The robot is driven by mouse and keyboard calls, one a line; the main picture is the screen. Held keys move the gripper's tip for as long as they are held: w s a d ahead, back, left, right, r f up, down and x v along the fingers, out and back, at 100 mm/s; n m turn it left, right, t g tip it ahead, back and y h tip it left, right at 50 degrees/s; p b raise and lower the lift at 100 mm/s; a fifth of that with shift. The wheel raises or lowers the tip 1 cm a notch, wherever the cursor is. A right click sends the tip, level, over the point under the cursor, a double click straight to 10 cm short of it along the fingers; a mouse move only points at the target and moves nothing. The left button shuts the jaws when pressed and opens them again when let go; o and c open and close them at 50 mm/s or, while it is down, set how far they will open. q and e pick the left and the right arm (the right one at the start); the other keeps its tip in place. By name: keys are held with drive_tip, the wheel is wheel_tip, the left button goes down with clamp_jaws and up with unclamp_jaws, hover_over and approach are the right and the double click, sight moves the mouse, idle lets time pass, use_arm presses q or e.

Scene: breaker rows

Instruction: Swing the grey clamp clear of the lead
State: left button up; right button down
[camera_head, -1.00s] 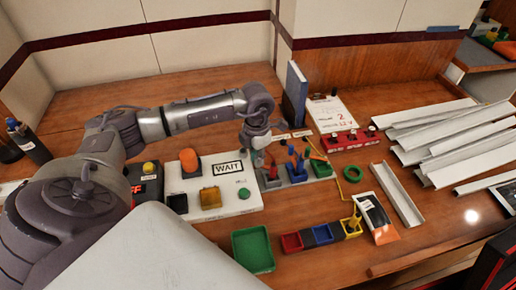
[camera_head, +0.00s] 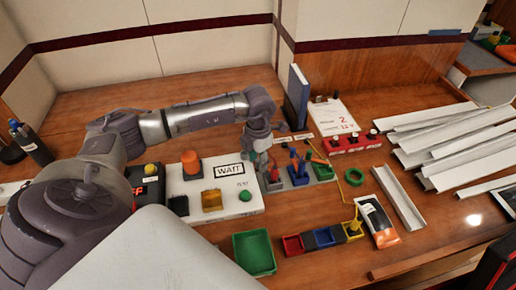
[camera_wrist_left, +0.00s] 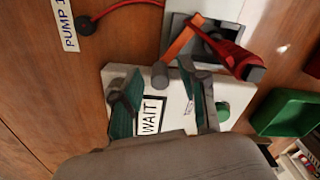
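My left gripper (camera_head: 262,160) hangs over the near-left end of the coloured breaker row (camera_head: 298,173). In the left wrist view its two teal-padded fingers (camera_wrist_left: 163,102) stand well apart. A short grey cylindrical end (camera_wrist_left: 160,76), joined to an orange strip (camera_wrist_left: 184,40), lies in the gap just past the fingertips; contact cannot be told. It may be the grey clamp, but I cannot be sure. A red arm with a dark grey end (camera_wrist_left: 232,52) crosses the dark block beside it. A thin red lead (camera_wrist_left: 124,6) ends in a round plug near the PUMP label (camera_wrist_left: 65,25).
A white WAIT panel (camera_head: 240,204) with an orange knob and a green button lies beside the gripper. A green tray (camera_head: 254,252), colour-coded bins (camera_head: 321,236) and a red switch box (camera_head: 351,143) are nearby. Pale metal channels (camera_head: 465,140) fill the right.

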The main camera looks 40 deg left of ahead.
sight(258, 160)
use_arm(q)
drive_tip(key=shift+r, duration=0.1)
wheel_tip(258, 160, up, 12)
idle(0.5)
idle(0.5)
